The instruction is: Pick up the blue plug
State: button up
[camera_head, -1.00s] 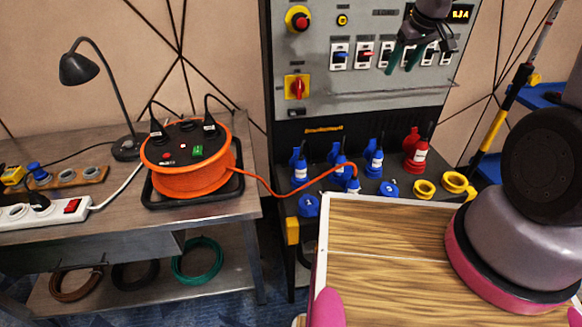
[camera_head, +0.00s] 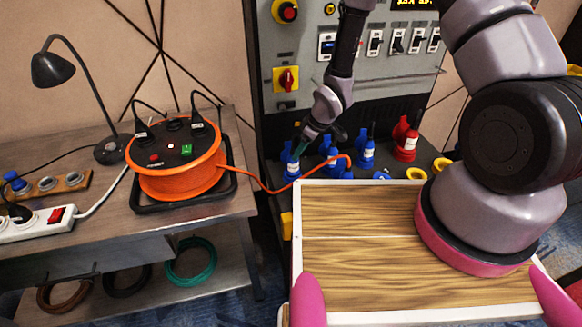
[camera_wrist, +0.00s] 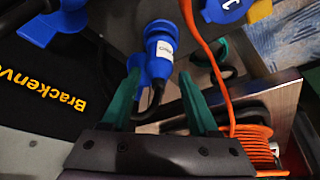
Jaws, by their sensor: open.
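A blue plug (camera_head: 291,163) with a white label stands upright at the left end of a row on the dark ledge of the panel. In the wrist view, a blue plug (camera_wrist: 159,52) with a white label and a black cable lies between and just beyond the fingertips. My gripper (camera_head: 303,146) is just above the leftmost plug in the head view and partly covers it. In the wrist view its green fingers (camera_wrist: 160,72) are apart, one on each side of the plug; I cannot tell whether either touches it.
Other blue plugs (camera_head: 366,153) and a red plug (camera_head: 405,141) stand to the right. An orange cable (camera_head: 262,185) runs from the orange reel (camera_head: 176,178) to the ledge, close beside the plug in the wrist view. A wooden top (camera_head: 370,255) is in front.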

aim_at(293, 162)
jog(key=x, duration=0.7)
jog(key=shift+w+a+f, duration=0.1)
jog(key=shift+a+f, duration=0.1)
grip_shut()
